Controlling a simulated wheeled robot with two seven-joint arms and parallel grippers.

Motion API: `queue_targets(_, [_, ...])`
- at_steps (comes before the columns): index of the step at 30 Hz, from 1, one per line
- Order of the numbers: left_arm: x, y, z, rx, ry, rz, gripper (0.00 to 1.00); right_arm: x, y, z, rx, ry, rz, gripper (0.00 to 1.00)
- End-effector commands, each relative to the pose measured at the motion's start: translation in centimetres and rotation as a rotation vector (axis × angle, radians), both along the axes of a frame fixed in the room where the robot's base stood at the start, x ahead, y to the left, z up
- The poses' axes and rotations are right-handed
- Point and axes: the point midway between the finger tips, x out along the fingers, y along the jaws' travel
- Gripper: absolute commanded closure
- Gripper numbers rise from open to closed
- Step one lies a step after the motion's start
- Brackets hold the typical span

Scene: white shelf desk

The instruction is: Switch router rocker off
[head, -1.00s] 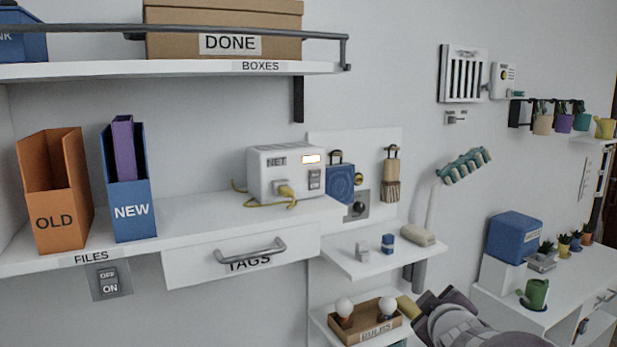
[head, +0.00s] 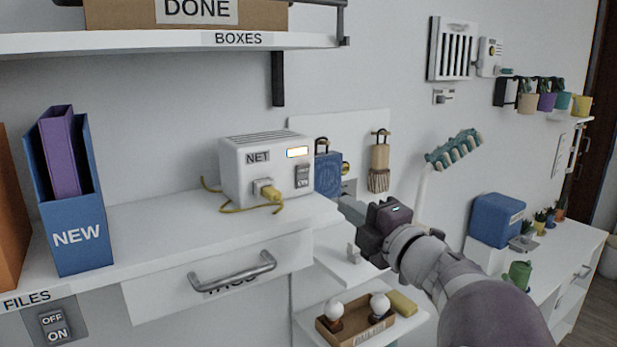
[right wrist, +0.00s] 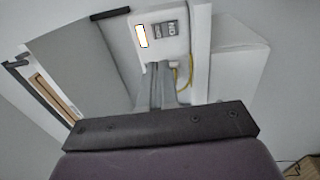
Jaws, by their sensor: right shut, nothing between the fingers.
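The white router (head: 240,180) labelled NET stands on the shelf, with a lit display, a yellow plug and cable. Its grey rocker (head: 302,176) is on the front face, below the display; its position is too small to tell. In the right wrist view the router (right wrist: 178,48) appears turned sideways, with the rocker (right wrist: 168,30) beyond the fingertips. My right gripper (head: 345,203) is shut and empty, to the right of and below the router, apart from the rocker. It also shows in the right wrist view (right wrist: 160,68), where its fingers hide part of the router. My left gripper is out of view.
A blue hanging item (head: 328,172) and a brush (head: 379,168) hang close behind my right gripper. The drawer handle (head: 232,270) sticks out below the shelf. An OFF/ON wall switch (head: 54,325) is at lower left.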

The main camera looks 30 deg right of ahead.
Motion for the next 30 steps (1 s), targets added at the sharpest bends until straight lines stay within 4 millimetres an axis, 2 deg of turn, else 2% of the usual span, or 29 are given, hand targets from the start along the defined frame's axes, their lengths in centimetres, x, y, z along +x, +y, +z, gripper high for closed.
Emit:
queue_targets(12, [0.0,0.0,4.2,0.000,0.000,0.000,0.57,8.3,0.7,1.5,0.003,0.003,0.003,1.00])
queue_targets(18, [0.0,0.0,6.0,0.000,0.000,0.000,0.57,11.7,1.0,1.9,0.004,0.002,0.001,1.00])
queue_targets(24, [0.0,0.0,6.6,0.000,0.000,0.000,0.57,13.1,1.0,1.7,0.002,0.002,-0.001,1.00])
queue_targets(30, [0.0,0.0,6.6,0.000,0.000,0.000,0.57,13.3,1.0,1.6,0.001,0.001,-0.001,1.00])
